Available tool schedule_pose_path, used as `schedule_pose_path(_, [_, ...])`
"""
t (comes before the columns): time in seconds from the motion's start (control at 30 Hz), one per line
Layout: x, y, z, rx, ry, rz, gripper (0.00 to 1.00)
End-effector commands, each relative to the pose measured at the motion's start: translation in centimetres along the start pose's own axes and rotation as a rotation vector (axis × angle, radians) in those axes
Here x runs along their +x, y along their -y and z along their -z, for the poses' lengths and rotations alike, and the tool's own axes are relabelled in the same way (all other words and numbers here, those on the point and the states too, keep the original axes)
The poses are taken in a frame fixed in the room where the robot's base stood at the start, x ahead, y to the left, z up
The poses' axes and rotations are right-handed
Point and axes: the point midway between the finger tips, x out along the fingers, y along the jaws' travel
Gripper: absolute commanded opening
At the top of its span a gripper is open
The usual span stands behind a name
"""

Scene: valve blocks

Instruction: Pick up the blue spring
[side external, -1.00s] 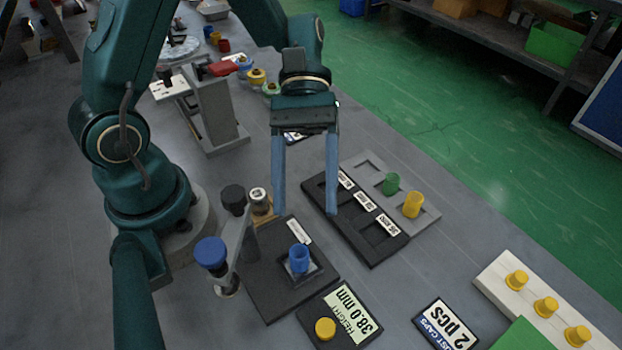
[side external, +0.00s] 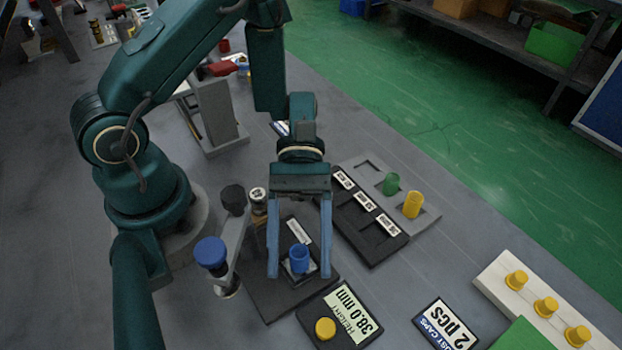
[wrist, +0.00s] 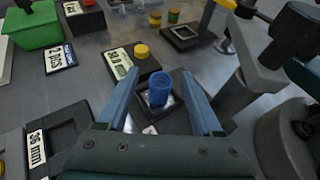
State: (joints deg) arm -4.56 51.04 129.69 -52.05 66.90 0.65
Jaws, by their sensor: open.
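The blue spring (side external: 299,259) is a small blue cylinder standing upright in a square holder on a black plate (side external: 262,292). It also shows in the wrist view (wrist: 159,90), between the two fingers. My gripper (side external: 299,276) is open, its two blue fingers on either side of the spring in the side view, with a visible gap to each. In the wrist view my gripper (wrist: 160,100) also has its fingers spread, and nothing is held. How far the fingertips are above the plate is hard to tell.
A post with a blue knob (side external: 210,252) stands close left of the spring. A yellow cap (side external: 325,328) lies by the 38.0 mm sign (side external: 351,312) in front. A black tray (side external: 368,238) and a grey tray with green and yellow cylinders (side external: 413,205) are at right.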

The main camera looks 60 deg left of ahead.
Motion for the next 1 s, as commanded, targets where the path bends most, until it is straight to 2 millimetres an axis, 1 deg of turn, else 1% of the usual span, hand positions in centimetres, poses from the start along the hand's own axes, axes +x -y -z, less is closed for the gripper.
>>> schedule_pose_path(0.13, [0.0, 0.0, 0.0, 0.000, 0.000, 0.000, 0.67])
schedule_pose_path(0.17, [0.0, 0.0, 0.0, 0.000, 0.000, 0.000, 0.63])
schedule_pose_path(0.2, [0.0, 0.0, 0.0, 0.000, 0.000, 0.000, 0.48])
schedule_pose_path(0.27, [0.0, 0.0, 0.0, 0.000, 0.000, 0.000, 0.25])
schedule_pose_path(0.3, [0.0, 0.0, 0.0, 0.000, 0.000, 0.000, 0.10])
schedule_pose_path(0.33, [0.0, 0.0, 0.0, 0.000, 0.000, 0.000, 0.00])
schedule_pose_path(0.77, [-0.2, 0.0, -0.3, 0.001, 0.000, 0.000, 0.00])
schedule_pose_path(0.87, [-0.4, 0.0, -0.8, 0.002, -0.001, 0.000, 0.00])
schedule_pose_path(1.0, [-0.9, -0.1, -2.1, 0.003, -0.001, -0.001, 0.00])
